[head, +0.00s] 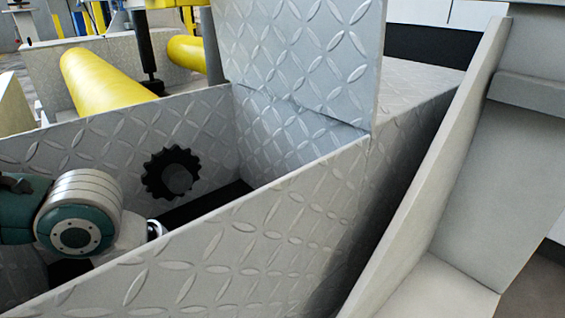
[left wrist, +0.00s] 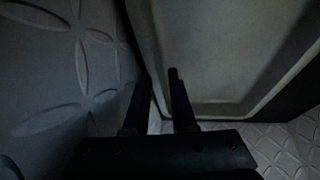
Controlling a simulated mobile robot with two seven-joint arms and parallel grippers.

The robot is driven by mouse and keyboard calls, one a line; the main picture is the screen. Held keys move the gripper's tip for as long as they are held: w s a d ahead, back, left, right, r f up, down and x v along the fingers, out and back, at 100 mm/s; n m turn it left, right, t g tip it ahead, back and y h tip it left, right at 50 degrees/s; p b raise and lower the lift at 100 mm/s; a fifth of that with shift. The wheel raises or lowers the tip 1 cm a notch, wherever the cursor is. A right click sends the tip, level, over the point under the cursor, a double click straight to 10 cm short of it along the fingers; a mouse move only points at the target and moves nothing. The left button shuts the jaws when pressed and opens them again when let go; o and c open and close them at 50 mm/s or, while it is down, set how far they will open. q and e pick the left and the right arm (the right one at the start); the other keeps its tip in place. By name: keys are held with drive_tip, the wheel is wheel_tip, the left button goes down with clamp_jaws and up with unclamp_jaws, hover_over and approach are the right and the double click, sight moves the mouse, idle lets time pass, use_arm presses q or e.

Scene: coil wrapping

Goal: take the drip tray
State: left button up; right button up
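In the left wrist view the drip tray (left wrist: 220,55) looks like a shallow pale tray with a raised rim, dimly lit. My left gripper (left wrist: 161,76) is at its left edge. The two dark fingers stand apart, one on either side of the tray's left rim; I cannot tell whether they touch it. In the head view my left arm reaches down into a bay walled with diamond plate, and the near wall hides the gripper and the tray. My right gripper is in neither view.
A patterned near wall (head: 215,255) and far wall (head: 110,135) confine the bay. An upright plate (head: 300,60) stands at its right end. A black toothed disc (head: 172,174) is on the far wall. Yellow rollers (head: 105,82) lie beyond. Pale panels (head: 480,190) stand at right.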

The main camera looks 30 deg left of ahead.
use_arm(q)
clamp_jaws()
idle(1.1)
